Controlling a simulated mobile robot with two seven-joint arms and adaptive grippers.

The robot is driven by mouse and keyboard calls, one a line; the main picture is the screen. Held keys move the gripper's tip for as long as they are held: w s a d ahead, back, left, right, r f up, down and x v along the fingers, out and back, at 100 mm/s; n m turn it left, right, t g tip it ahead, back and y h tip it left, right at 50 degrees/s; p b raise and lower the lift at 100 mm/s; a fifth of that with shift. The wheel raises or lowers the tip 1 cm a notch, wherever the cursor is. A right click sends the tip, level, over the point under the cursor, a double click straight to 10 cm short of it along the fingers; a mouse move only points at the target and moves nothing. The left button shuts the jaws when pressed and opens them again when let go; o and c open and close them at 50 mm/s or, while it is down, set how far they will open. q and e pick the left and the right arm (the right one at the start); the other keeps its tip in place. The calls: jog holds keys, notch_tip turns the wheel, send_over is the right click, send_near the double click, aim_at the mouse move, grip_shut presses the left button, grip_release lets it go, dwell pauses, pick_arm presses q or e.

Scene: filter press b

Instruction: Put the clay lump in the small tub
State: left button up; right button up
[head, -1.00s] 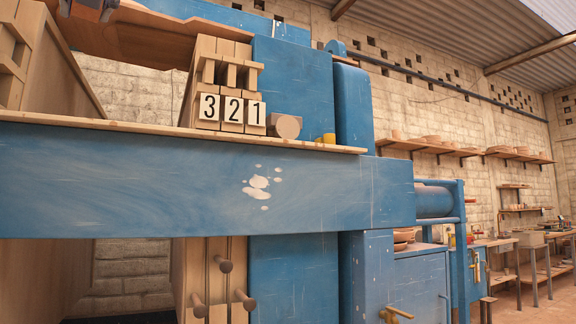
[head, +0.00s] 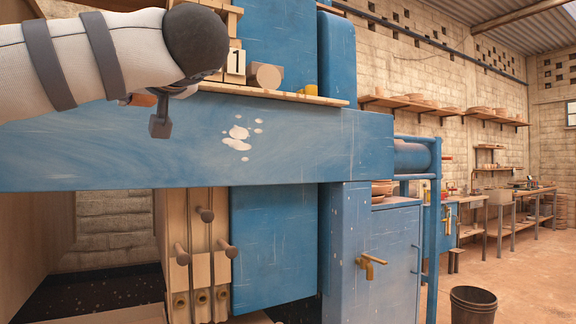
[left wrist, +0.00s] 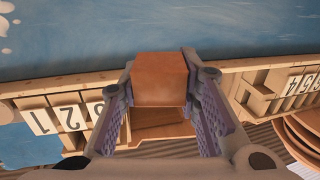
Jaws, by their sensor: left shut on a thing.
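The clay lump (left wrist: 160,68), an orange-brown block, sits between the two fingers of my left gripper (left wrist: 160,92) in the left wrist view. The gripper is shut on it. In the head view my left gripper (head: 159,120) shows in part below my wrist, in front of the blue press beam, with a bit of the clay lump (head: 141,100) beside it. Most of the lump is hidden there by my arm. A dark, open-topped tub (head: 473,304) stands on the floor at the lower right; I cannot tell whether it is the small tub. My right gripper is not in view.
The blue beam (head: 290,140) carries a wooden ledge with a number 1 tag (head: 235,62) and a wooden cylinder (head: 266,76). Wooden pegs stick out below it. A blue cabinet (head: 385,265) with a brass tap stands right.

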pick_arm(q)
jog(key=d+f+m+t+h, duration=0.2)
jog(key=f+m+h, duration=0.15)
jog(key=f, duration=0.95)
jog(key=d+f+m+t+h, duration=0.2)
jog(key=f+h, duration=0.2)
jog(key=f, duration=0.9)
jog(key=s+d+f+m+h, duration=0.1)
jog(key=s+f+h, duration=0.1)
jog(key=f, duration=0.5)
jog(key=s+d+f+m+h, duration=0.1)
jog(key=s+f+h, duration=0.1)
jog(key=s+f, duration=0.3)
notch_tip(320, 180, down, 3)
jog(key=shift+s+r+m, duration=0.1)
jog(key=shift+s+m, duration=0.05)
jog(key=shift+m, duration=0.2)
